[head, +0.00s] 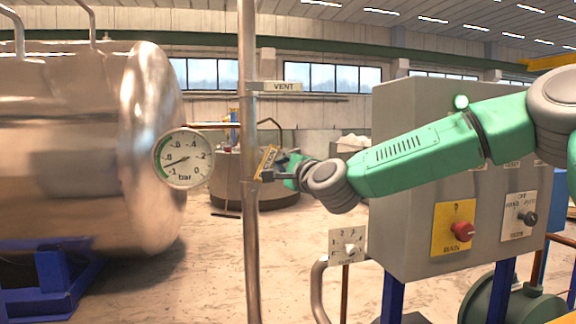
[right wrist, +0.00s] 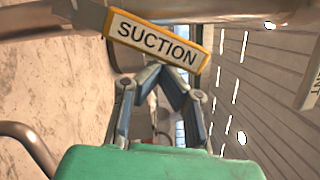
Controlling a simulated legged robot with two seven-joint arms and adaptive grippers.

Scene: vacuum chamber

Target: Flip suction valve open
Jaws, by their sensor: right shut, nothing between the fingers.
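The suction valve's yellow-edged handle with a white SUCTION label (right wrist: 155,38) crosses the upper middle of the right wrist view. In the head view the handle (head: 266,160) is small and tilted beside the vertical pipe (head: 249,215). My right gripper (right wrist: 165,72) is shut and empty, its fingertips meeting right by the label's lower edge. I cannot tell whether they touch it. In the head view the right gripper (head: 280,172) is just right of the pipe and partly hides the valve. My left gripper is not in view.
A VENT-labelled handle (head: 281,86) sits higher on the pipe. A round pressure gauge (head: 183,158) is left of it, before the large metal tank (head: 75,140).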

